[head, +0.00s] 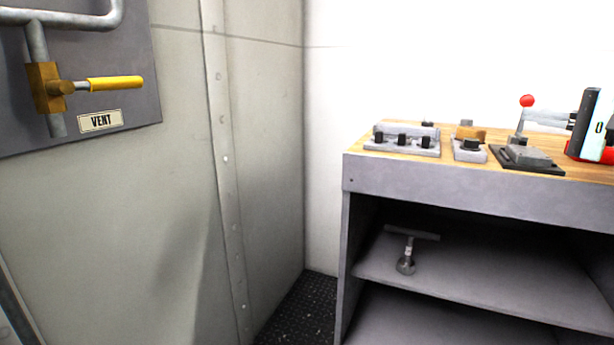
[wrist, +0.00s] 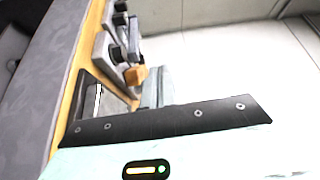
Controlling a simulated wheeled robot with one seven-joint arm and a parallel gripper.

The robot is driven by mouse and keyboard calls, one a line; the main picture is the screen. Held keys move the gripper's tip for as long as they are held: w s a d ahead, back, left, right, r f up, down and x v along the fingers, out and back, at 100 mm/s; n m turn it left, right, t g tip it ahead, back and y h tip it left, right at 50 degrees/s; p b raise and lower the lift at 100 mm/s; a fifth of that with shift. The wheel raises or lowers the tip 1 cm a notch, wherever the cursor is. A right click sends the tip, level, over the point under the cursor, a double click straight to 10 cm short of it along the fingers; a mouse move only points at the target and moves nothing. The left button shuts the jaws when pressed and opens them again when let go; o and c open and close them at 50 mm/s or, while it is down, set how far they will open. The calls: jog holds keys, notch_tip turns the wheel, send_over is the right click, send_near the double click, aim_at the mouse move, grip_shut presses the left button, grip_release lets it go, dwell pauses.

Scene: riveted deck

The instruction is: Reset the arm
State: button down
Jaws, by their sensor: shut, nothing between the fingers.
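My gripper (head: 528,119) is at the right edge of the head view, over the workbench (head: 470,195), with its fingers pointing left. In the wrist view, its dark plate and pale body cross the bottom, and the grey fingers (wrist: 156,74) are together with nothing between them. The fingers are close to a lever with a red ball knob (head: 527,100), which rises near a grey block on a black base (head: 527,156). Whether they touch the lever, I cannot tell. The rest of my arm is out of view.
A switch panel (head: 402,139) and a small box with a knob (head: 469,148) sit on the bench top. A T-handled item (head: 406,262) is on the shelf below. A yellow-handled VENT valve (head: 115,83) is on the left wall. The floor between wall and bench is clear.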

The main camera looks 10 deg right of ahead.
jog(key=s+a+f+n+g+y, duration=0.15)
jog(key=a+f+g, duration=0.25)
jog(key=a, duration=0.5)
jog(key=s+a+f+n+g, duration=0.2)
jog(key=a+f+g, duration=0.25)
jog(key=a, duration=0.35)
jog(key=s+a+f+n+g+y, duration=0.15)
jog(key=a+f+g, duration=0.25)
jog(key=a, duration=0.5)
jog(key=s+a+f+n+g+h, duration=0.2)
jog(key=s+a+f+n+h, duration=0.4)
jog(key=s, duration=0.4)
jog(key=s+a+f+n+g+h, duration=0.1)
jog(key=s+a+f+n+h, duration=0.4)
jog(key=s+f+n, duration=0.4)
notch_tip(320, 180, up, 34)
jog(key=m+p, duration=0.1)
jog(key=p, duration=3.1)
jog(key=shift+s+d+f, duration=0.15)
jog(key=shift+s+d, duration=0.05)
jog(key=shift+s, duration=0.2)
